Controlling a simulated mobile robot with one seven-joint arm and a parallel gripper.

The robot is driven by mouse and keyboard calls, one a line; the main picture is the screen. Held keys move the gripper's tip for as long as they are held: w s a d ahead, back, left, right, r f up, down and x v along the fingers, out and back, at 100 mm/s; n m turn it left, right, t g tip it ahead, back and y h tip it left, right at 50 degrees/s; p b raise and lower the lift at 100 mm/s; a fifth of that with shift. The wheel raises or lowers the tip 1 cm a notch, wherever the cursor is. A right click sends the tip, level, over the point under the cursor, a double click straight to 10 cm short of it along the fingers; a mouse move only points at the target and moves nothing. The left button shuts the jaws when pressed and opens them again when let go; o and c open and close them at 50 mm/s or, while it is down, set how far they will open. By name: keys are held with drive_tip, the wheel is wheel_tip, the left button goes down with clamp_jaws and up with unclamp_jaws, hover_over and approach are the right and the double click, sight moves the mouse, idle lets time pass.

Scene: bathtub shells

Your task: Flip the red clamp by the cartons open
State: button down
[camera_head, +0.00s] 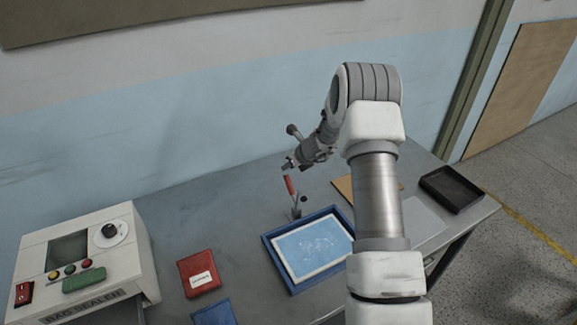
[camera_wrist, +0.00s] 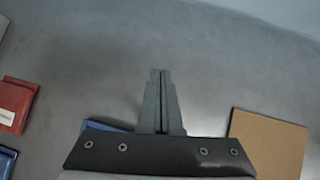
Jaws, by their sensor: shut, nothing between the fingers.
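The clamp's red handle (camera_head: 290,186) stands nearly upright, tilted a little left, on a small metal body just behind the blue-rimmed tray. A small dark knob shows beside it. My gripper (camera_head: 287,166) is just above and behind the top of the handle in the head view, apart from it as far as I can tell. In the wrist view, my gripper's fingers (camera_wrist: 160,76) are together with nothing between them. The clamp does not show in the wrist view. No standing cartons are clear; flat red (camera_head: 198,273) and blue (camera_head: 214,312) boxes lie at the front.
The blue tray (camera_head: 268,254) holds a pale blue sheet. A brown board (camera_wrist: 266,142) lies right of my gripper, partly behind my arm in the head view. A black tray (camera_head: 452,190) is at the right edge, a bag sealer (camera_head: 120,262) at left. The back-left tabletop is clear.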

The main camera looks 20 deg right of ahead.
idle(0.3)
wheel_tip(320, 180, up, 13)
drive_tip(key=d+p, duration=0.2)
drive_tip(key=shift+w+p, duration=0.15)
drive_tip(key=shift+p, duration=0.25)
